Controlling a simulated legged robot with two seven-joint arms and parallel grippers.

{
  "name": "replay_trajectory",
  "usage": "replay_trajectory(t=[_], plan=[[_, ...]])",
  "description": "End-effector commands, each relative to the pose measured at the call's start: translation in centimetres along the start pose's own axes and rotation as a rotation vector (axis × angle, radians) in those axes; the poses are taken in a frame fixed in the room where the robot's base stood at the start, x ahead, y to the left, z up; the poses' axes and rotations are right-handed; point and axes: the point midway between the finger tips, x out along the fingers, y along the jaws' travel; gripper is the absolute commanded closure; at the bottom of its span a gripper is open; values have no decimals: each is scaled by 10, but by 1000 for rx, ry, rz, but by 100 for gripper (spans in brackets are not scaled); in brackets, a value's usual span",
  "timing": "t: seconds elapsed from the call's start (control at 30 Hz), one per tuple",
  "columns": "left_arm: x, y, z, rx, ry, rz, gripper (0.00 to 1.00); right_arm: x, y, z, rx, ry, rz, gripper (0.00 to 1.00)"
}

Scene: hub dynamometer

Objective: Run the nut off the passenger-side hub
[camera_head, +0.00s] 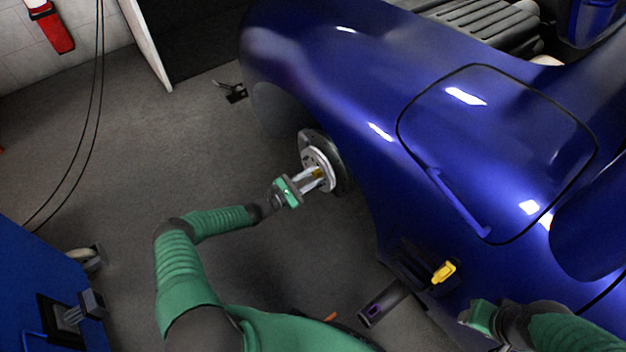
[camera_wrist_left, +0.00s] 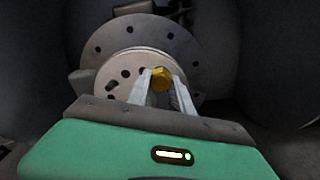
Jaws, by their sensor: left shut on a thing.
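The hub (camera_head: 319,164) is a round grey metal disc in the wheel arch of the blue car. It also shows in the left wrist view (camera_wrist_left: 120,75) with holes around its face. The nut (camera_wrist_left: 160,78) is brass-coloured and sits in front of the hub face. My left gripper (camera_head: 316,174) reaches the hub, and its fingers are shut on the nut, one on each side. Whether the nut touches the hub is hard to tell. My right gripper (camera_head: 478,318) is at the lower right, near the car's side; its fingers are hidden.
The blue car body (camera_head: 330,80) fills the upper right. A yellow object (camera_head: 444,271) and a dark cylinder (camera_head: 380,303) are low by the car. A blue cabinet (camera_head: 40,290) stands at the lower left. The floor (camera_head: 170,130) left of the hub is mostly clear.

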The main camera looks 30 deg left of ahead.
Motion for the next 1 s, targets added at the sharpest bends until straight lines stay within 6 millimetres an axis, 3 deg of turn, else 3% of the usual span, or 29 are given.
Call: replay_trajectory(t=[0.2, 0.33, 0.53, 0.57, 0.67, 1.0], plan=[[-1, -1, -3, -522, 0, -2, 100, 17, 0, 4, 0, 0, 0, 56], [-1, 0, -1, -702, 1, 0, 100, 19, 0, 4, 0, 0, 0, 56], [-1, 0, 0, -721, 1, 0, 100, 18, 0, 4, 0, 0, 0, 56], [-1, 0, 0, -720, 0, 0, 72, 18, 0, 4, 0, 0, 0, 56], [-1, 0, 0, -719, 0, 0, 59, 18, 0, 4, 0, 0, 0, 56], [-1, 1, 1, -679, 0, 1, 59, 15, 0, 4, 0, 0, 0, 56]])
